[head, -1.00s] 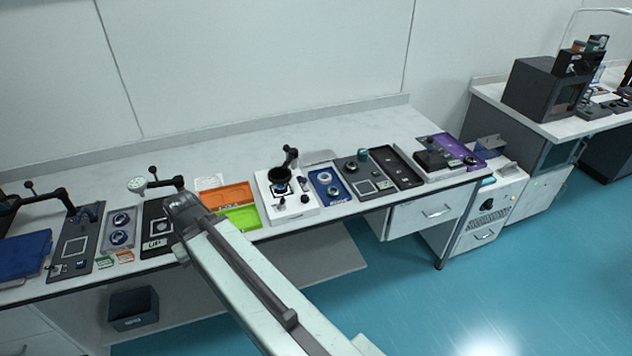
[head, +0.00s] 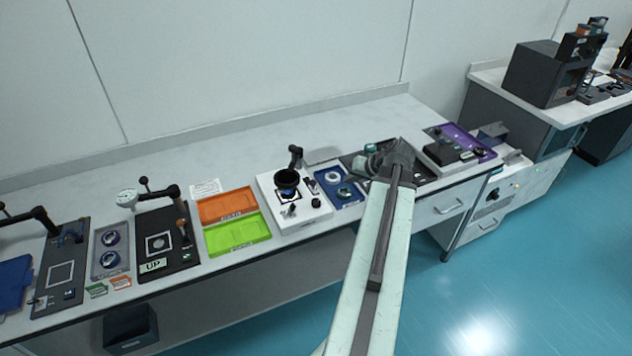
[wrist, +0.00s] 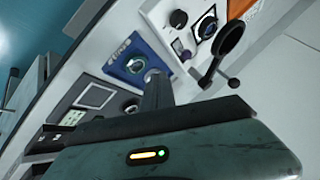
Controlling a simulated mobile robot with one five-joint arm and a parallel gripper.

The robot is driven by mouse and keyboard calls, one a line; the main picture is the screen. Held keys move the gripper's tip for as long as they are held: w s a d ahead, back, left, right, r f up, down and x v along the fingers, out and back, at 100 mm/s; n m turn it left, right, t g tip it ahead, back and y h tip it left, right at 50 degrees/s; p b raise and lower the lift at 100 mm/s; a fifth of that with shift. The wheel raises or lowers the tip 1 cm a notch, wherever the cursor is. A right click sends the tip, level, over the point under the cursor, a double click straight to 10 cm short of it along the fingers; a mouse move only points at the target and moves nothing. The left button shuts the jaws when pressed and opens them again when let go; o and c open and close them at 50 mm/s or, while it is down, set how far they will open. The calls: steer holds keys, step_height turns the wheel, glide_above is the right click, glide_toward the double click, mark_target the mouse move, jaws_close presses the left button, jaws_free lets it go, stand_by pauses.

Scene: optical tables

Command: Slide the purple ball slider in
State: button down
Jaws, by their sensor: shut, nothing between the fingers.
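A small purple ball-like knob (wrist: 178,46) shows in the wrist view on the white station (wrist: 152,17), near its edge beside the blue tray. In the head view a small dark purple part (head: 310,184) is on the right side of the white station (head: 313,212); its slider details are too small to tell. In the head view my arm's end is to the right of the station, and the fingertips cannot be made out.
A black cup on a post (head: 287,179) stands on the white station, and its black round part (wrist: 229,38) rises near the knob in the wrist view. The blue tray (head: 352,201) holds round parts. Orange (head: 227,203) and green (head: 237,232) trays lie left. Bench behind is clear.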

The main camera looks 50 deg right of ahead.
mark_target(313, 185)
steer(key=b+x, duration=0.8)
steer(key=x, duration=0.2)
steer(key=shift+s+f, duration=0.15)
steer(key=shift+w+a+r+p, duration=0.3)
steer(key=shift+w+a, duration=0.3)
steer(key=shift+w, duration=0.3)
steer(key=shift+w+a+r+p, duration=0.25)
steer(key=shift+w+a, duration=0.35)
steer(key=shift+w, duration=0.35)
steer(key=w, duration=0.1)
steer(key=w+d, duration=0.1)
steer(key=w, duration=0.1)
steer(key=w+d, duration=0.1)
steer(key=w, duration=0.1)
steer(key=shift+d, duration=0.1)
steer(key=shift+s, duration=0.15)
steer(key=shift+f, duration=0.1)
